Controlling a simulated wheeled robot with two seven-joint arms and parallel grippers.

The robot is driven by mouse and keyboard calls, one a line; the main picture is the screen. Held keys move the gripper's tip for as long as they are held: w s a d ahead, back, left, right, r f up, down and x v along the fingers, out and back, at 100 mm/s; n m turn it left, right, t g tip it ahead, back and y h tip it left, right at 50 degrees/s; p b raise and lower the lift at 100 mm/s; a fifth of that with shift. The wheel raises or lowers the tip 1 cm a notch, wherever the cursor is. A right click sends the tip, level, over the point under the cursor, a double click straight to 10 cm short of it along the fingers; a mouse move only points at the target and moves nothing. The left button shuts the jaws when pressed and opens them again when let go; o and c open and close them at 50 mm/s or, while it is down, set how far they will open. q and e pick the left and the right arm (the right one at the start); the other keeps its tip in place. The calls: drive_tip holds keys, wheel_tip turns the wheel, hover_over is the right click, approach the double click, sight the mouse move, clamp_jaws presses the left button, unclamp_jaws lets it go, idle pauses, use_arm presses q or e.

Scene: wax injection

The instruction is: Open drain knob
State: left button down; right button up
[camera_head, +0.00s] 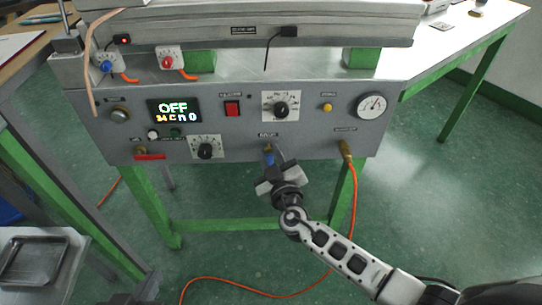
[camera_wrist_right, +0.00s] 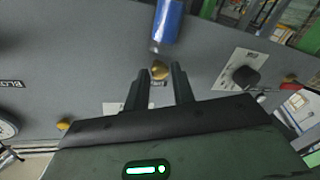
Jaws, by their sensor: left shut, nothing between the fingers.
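The drain knob has a blue handle (camera_head: 269,158) on the lower front of the grey machine panel, and this blue handle (camera_wrist_right: 168,22) is large at the top of the right wrist view. My right gripper (camera_head: 269,171) is just below it in the head view. In the right wrist view its two dark fingers (camera_wrist_right: 160,78) are apart, with a brass fitting (camera_wrist_right: 159,71) showing between the tips. Contact with the knob cannot be told. My left gripper (camera_head: 133,297) barely shows as a dark shape at the bottom edge, low and far from the panel.
The panel carries an OFF display (camera_head: 174,110), a red switch (camera_head: 232,108), black dials (camera_head: 281,109) and a gauge (camera_head: 371,105). An orange hose (camera_head: 354,205) hangs from a brass fitting (camera_head: 345,148) right of the knob. A metal tray (camera_head: 32,262) is at lower left.

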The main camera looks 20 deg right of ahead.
clamp_jaws()
